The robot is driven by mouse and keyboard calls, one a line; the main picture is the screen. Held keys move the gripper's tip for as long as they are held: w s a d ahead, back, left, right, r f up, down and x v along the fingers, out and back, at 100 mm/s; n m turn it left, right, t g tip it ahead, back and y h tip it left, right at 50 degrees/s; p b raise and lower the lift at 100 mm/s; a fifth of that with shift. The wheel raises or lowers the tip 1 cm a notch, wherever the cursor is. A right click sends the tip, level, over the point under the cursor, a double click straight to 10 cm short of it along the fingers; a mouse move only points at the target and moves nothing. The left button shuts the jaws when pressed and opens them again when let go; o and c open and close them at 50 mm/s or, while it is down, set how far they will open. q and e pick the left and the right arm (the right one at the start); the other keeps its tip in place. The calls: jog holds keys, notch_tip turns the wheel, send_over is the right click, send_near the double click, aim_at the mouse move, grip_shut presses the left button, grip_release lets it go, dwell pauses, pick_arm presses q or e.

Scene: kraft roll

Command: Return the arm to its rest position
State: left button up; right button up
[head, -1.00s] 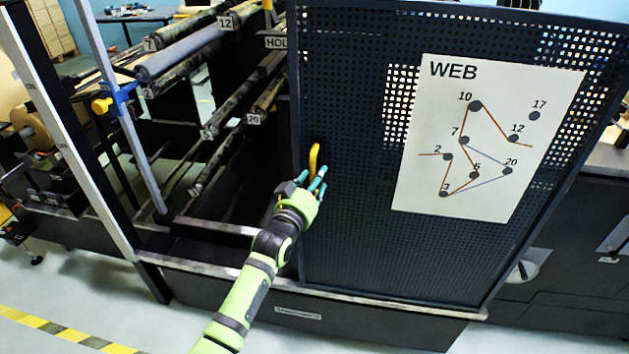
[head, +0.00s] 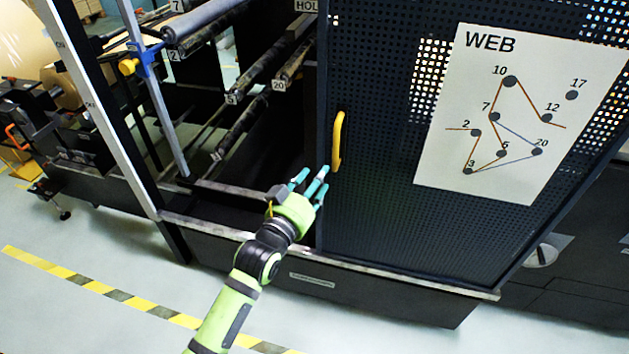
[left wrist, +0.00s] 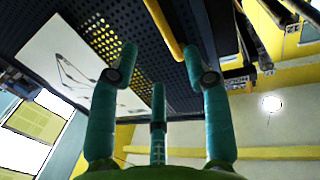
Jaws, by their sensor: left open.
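My left arm comes in from the bottom of the head view, and its green gripper with teal fingers (head: 312,184) is open and empty. It is just below and left of the yellow handle (head: 338,141) on the dark perforated door (head: 385,215), apart from the handle in the head view. In the left wrist view the spread fingers (left wrist: 160,85) point up toward the door, and the yellow handle (left wrist: 164,30) shows between and beyond them. My right gripper is not in view.
The door carries a white WEB sheet (head: 510,120). Left of it is the open machine frame with rollers (head: 205,20) and a blue-clamped post (head: 150,80). A low dark rail (head: 350,262) runs below. Clear floor with a yellow-black stripe (head: 90,285) lies in front.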

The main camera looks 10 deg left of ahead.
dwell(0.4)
pick_arm(q)
jog(key=s+a+f+g+y, duration=0.1)
jog(key=s+f+g, duration=0.25)
jog(key=f, duration=0.75)
jog(key=s+a+f+g, duration=0.15)
jog(key=s+f, duration=0.35)
jog(key=f, duration=0.6)
jog(key=s+a+f+g+y, duration=0.1)
jog(key=s+f+g, duration=0.25)
jog(key=f, duration=0.85)
jog(key=s+a+f+g, duration=0.2)
jog(key=s+f, duration=0.4)
jog(key=s, duration=0.6)
jog(key=s+a+f+g+y, duration=0.1)
jog(key=s+a+f+g, duration=0.1)
jog(key=s+f, duration=0.5)
jog(key=s+a+f+g+y, duration=0.1)
jog(key=s+f+g, duration=0.3)
jog(key=s, duration=1.4)
notch_tip(320, 180, down, 2)
jog(key=shift+s+a+f, duration=0.15)
jog(key=shift+a, duration=0.35)
jog(key=shift+c, duration=0.4)
